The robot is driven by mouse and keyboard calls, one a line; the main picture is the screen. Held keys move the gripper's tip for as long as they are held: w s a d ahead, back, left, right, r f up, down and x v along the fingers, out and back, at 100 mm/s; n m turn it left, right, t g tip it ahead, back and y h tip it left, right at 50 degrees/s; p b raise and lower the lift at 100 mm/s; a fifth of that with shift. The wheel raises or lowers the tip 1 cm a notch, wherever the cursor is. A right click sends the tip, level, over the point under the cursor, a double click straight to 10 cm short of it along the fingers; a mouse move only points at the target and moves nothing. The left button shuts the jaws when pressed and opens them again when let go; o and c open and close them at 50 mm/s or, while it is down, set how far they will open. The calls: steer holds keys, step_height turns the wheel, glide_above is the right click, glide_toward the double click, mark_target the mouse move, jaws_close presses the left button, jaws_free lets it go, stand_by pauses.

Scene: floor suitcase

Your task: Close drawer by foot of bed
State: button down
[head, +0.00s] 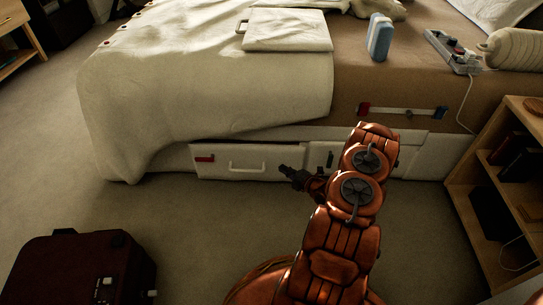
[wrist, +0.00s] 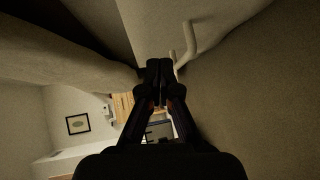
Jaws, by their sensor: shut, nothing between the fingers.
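The white drawer (head: 222,154) is in the bed base, near the left end of the bed in the head view. It seems to stand out a little, with a dark gap above its front. It has a white bar handle (head: 248,166) and a red mark at its upper left. My gripper (head: 284,171) is shut and empty, just right of the handle by the drawer's right end. In the wrist view, the fingertips (wrist: 160,66) are close to the handle (wrist: 187,45) and the pale drawer front (wrist: 148,22). I cannot tell whether they touch.
The bed (head: 200,85) has a cream blanket hanging over the left side. A dark red suitcase (head: 75,268) is on the floor at lower left. A wooden shelf (head: 465,185) stands at right. The carpet (head: 205,220) before the drawer is clear.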

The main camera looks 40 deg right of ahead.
steer(key=s+t, duration=0.2)
steer(key=b, duration=0.4)
glide_toward(265, 151)
steer(key=shift+w+a, duration=1.6)
steer(key=shift+w, duration=0.1)
steer(key=shift+w+d+f+b, duration=0.15)
steer(key=shift+w+d+b, duration=0.65)
steer(key=shift+d, duration=0.1)
steer(key=shift+w+d, duration=0.45)
steer(key=shift+w, duration=0.1)
